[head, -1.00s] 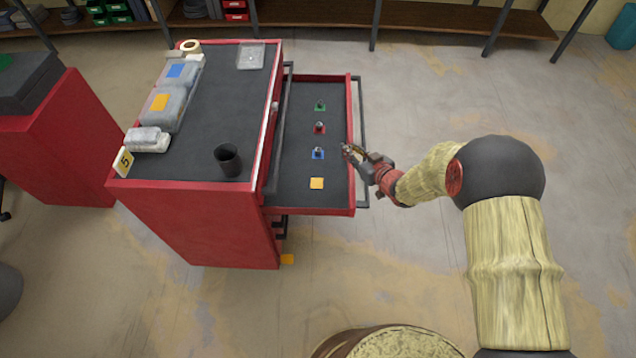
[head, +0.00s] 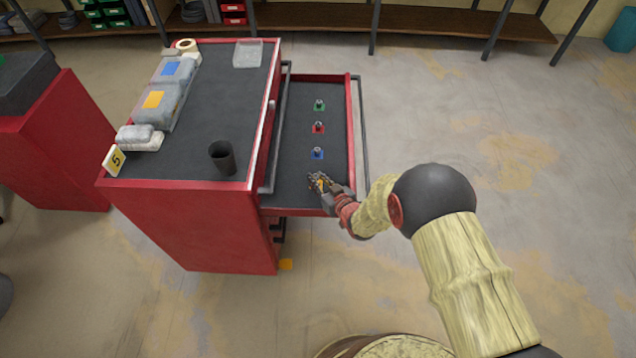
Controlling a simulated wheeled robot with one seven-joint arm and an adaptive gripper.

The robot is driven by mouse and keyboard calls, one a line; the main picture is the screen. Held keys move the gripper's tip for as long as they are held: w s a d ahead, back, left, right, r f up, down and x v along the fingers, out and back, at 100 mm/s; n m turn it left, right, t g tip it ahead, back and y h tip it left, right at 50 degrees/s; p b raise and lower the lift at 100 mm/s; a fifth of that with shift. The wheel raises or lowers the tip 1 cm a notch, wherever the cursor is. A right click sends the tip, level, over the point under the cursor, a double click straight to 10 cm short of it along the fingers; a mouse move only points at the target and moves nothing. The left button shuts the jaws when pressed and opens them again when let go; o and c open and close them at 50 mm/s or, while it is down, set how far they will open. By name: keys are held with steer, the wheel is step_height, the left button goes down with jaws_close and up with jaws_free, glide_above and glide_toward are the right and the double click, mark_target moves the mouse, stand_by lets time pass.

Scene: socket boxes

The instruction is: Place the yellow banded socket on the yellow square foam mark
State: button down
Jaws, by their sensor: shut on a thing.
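My gripper (head: 316,180) is over the front part of the open drawer (head: 285,190), at the place of the yellow square foam mark. It is shut on the small yellow banded socket, whose outline is too small and too covered by the fingers to make out. The yellow mark is mostly hidden under the gripper; a bit of yellow shows among the fingers, and I cannot tell whether it is mark or band. I cannot tell whether the socket touches the foam.
Sockets stand on the blue mark (head: 317,153), red mark (head: 318,127) and green mark (head: 319,105) in a row behind my gripper. The red cabinet (head: 190,225) carries a black cup (head: 222,158) left of the drawer. The drawer's right wall (head: 350,130) is close by.

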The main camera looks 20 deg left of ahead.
steer(key=shift+f, duration=0.4)
steer(key=shift+f, duration=0.15)
steer(key=c, duration=1.7)
jaws_free()
